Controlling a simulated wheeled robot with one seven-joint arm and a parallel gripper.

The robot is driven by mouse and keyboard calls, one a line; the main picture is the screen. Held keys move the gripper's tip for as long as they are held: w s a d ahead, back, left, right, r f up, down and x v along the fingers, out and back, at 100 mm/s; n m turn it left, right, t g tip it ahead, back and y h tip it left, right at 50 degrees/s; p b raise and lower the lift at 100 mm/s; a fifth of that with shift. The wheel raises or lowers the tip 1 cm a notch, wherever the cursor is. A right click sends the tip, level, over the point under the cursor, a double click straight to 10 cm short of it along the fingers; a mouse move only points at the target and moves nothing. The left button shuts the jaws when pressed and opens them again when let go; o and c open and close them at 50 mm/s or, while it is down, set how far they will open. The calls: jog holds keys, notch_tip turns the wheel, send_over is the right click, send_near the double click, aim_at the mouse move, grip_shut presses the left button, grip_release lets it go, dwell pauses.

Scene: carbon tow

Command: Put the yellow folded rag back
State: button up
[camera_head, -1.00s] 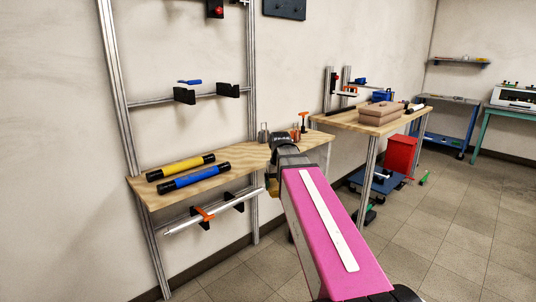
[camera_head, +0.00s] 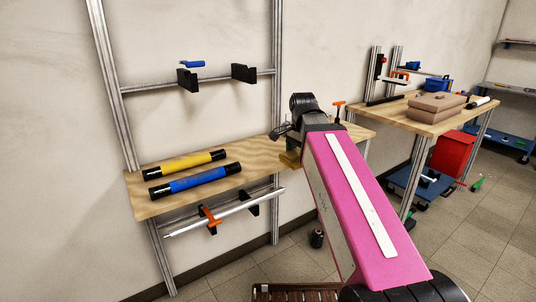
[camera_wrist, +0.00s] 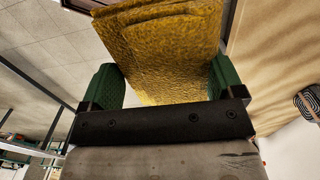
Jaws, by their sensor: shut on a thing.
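The yellow folded rag (camera_wrist: 165,45) fills the upper middle of the wrist view. My gripper (camera_wrist: 167,85) is shut on it, with a green finger pad at each side of the cloth. In the head view a small part of the rag (camera_head: 290,160) shows below the end of my arm, beside the wooden shelf board (camera_head: 262,160). My gripper there (camera_head: 285,142) is mostly hidden by my own pink arm, and I cannot tell whether the rag touches the board.
A yellow tube (camera_head: 185,165) and a blue tube (camera_head: 187,182) with black ends lie on the left of the board. A metal rod (camera_head: 235,209) rests on brackets below it. A second wooden table (camera_head: 425,118) holds brown boxes (camera_head: 436,104) at right.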

send_over(268, 157)
jog(key=shift+s+d, duration=0.25)
jog(key=shift+s, duration=0.05)
jog(key=shift+w+a+f, duration=0.1)
jog(key=shift+a+f, duration=0.1)
jog(key=shift+f, duration=0.75)
jog(key=shift+w+a+f, duration=0.1)
jog(key=shift+f, duration=1.2)
jog(key=shift+w+f, duration=0.1)
jog(key=shift+f, duration=1.2)
jog(key=o, duration=0.7)
jog(key=shift+f, duration=0.1)
jog(key=shift+r, duration=3.9)
